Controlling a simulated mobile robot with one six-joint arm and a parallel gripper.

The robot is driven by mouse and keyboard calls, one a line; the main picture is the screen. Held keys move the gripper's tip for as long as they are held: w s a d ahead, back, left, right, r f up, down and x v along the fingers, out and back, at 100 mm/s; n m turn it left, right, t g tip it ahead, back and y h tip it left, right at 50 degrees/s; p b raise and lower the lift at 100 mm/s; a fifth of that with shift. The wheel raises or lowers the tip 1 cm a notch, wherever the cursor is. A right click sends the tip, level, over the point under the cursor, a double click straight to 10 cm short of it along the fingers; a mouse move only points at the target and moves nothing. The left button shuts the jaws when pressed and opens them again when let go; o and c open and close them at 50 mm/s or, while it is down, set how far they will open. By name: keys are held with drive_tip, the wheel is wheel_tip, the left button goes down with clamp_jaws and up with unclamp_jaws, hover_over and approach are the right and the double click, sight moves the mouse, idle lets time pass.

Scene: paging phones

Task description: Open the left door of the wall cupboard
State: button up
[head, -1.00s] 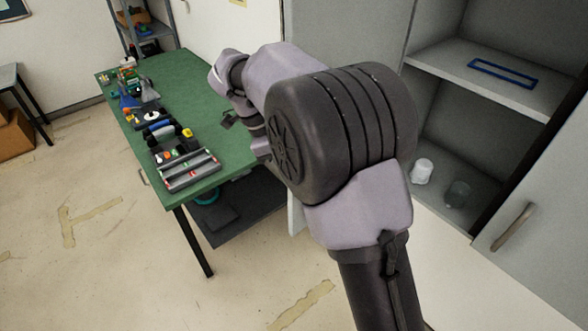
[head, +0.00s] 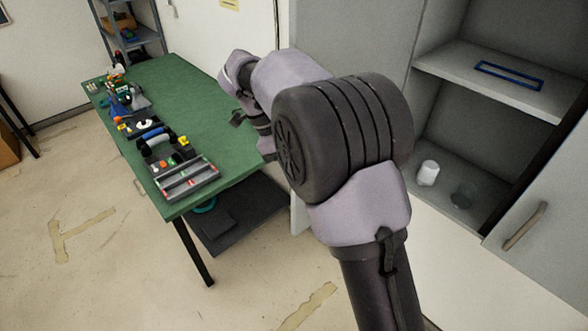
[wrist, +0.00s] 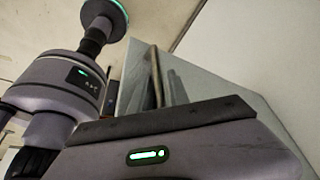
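The wall cupboard stands at the right of the head view, with its inside (head: 455,120) showing. Its left door (head: 345,40) is the grey panel behind my arm, standing swung out to the left; my arm hides much of it. The right door (head: 560,205) has a bar handle (head: 525,226) and also stands clear of the opening. In the wrist view a grey panel (wrist: 215,80) with a bar handle (wrist: 156,76) looks like the left door. My gripper (head: 240,118) is mostly hidden beyond my arm, left of the left door; its fingers cannot be made out.
A blue frame (head: 509,76) lies on the cupboard shelf. A green workbench (head: 215,135) with tools and a parts tray (head: 187,181) is at left. The floor (head: 95,270) in front is open.

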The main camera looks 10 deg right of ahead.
drive_tip(key=shift+a, duration=0.1)
drive_tip(key=p+v, duration=0.7)
drive_tip(key=v, duration=1)
drive_tip(key=shift+r, duration=0.2)
